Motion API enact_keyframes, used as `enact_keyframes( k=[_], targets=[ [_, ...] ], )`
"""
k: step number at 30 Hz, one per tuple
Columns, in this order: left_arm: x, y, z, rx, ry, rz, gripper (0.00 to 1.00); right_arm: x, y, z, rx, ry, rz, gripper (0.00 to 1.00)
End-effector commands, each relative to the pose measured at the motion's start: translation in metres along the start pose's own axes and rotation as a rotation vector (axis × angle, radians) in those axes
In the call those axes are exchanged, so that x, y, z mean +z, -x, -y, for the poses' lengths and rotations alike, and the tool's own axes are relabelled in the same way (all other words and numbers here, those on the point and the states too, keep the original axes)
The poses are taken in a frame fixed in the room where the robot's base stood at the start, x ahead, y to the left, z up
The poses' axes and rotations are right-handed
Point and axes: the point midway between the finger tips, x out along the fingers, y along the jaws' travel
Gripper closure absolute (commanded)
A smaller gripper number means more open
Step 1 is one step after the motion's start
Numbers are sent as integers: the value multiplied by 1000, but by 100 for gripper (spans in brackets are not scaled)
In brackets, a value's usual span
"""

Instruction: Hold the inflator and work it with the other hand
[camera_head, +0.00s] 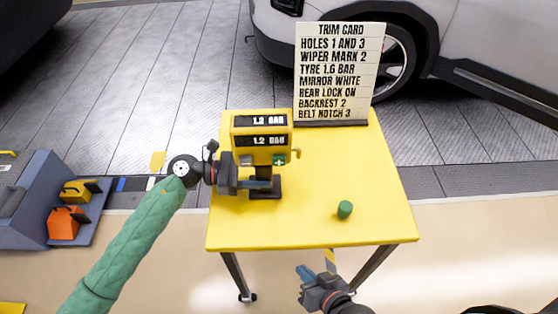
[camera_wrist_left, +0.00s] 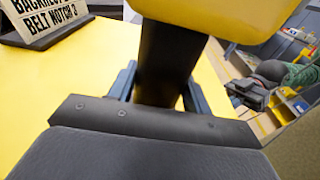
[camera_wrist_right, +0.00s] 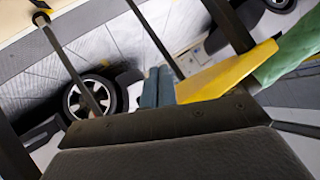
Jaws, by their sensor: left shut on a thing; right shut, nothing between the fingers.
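The inflator (camera_head: 262,132) is a yellow box on a dark post and base, upright on the yellow table. Its two dark displays both seem to read 1.2 BAR. Below them is a green button (camera_head: 279,161) with a light cross. My left gripper (camera_head: 264,184) is shut on the inflator's post, below the yellow box. In the left wrist view the dark post (camera_wrist_left: 165,60) stands between the two fingers. My right gripper (camera_head: 304,271) is shut and empty, in front of the table's front edge, apart from the inflator. Its closed fingertips show in the right wrist view (camera_wrist_right: 157,88).
A trim card (camera_head: 338,75) stands at the table's back right; one line reads TYRE 1.6 BAR. A small green cylinder (camera_head: 345,209) stands on the table (camera_head: 370,180) at the front right. A car (camera_head: 440,40) is behind. A blue-grey bin (camera_head: 35,190) lies at left.

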Motion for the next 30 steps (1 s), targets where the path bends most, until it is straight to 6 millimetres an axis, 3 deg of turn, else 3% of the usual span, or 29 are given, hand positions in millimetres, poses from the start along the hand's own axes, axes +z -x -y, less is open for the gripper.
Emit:
enact_keyframes(
  k=[8, 21, 30],
  targets=[
    [-1, 0, 0, 0, 1, -1, 69, -25, 28, 24, -99, -87, -262, 100],
    [-1, 0, 0, 0, 0, -1, 69, -133, 28, 86, -229, -72, -887, 100],
    [-1, 0, 0, 0, 1, -1, 69, -181, 48, 119, -270, -75, -1252, 100]
  ],
)
